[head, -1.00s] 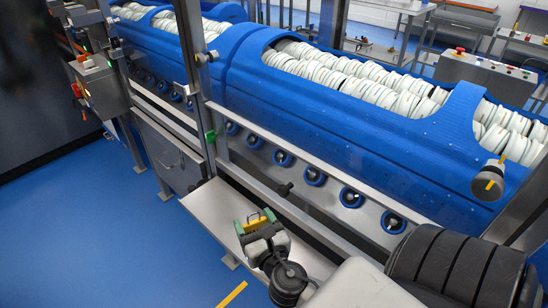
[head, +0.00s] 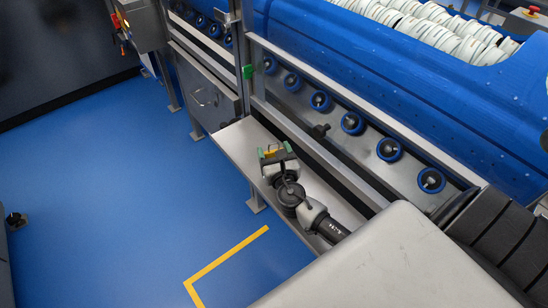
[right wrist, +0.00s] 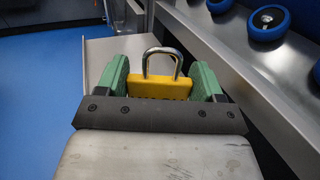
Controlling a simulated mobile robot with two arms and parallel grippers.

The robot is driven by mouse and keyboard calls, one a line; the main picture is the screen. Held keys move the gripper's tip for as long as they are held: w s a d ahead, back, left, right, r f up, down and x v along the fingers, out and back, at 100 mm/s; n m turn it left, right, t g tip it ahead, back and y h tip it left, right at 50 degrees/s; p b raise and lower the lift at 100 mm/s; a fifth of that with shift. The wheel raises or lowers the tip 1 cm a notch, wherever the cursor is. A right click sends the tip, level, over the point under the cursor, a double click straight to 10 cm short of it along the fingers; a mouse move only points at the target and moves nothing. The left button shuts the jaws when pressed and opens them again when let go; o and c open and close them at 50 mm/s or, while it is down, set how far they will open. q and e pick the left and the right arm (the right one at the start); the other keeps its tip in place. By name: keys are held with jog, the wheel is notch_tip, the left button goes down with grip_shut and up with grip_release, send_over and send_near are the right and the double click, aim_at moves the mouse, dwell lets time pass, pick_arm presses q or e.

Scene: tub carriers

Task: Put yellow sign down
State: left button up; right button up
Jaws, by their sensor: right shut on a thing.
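The yellow sign (right wrist: 160,87) looks like a yellow padlock: a yellow block with a silver shackle on top. My right gripper (right wrist: 160,84) is shut on it, with a green fingertip on each side. In the head view the right gripper (head: 276,152) is over a narrow grey metal shelf (head: 238,141), and a bit of the yellow block (head: 272,152) shows between the fingers. I cannot tell whether the block's underside touches the shelf; the gripper hides it. My left gripper does not show clearly.
The shelf runs along a steel frame with several blue-rimmed rollers (head: 352,123) under a big blue machine (head: 340,60). A steel cabinet (head: 205,95) stands left of the shelf. Open blue floor (head: 120,170) with a yellow line (head: 228,253) lies in front.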

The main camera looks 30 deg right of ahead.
jog(key=shift+f, duration=0.65)
jog(key=o, duration=0.9)
jog(key=shift+f, duration=0.1)
jog(key=shift+r, duration=0.25)
jog(key=v, duration=0.7)
jog(key=shift+s+a, duration=0.1)
jog(key=shift+s, duration=0.15)
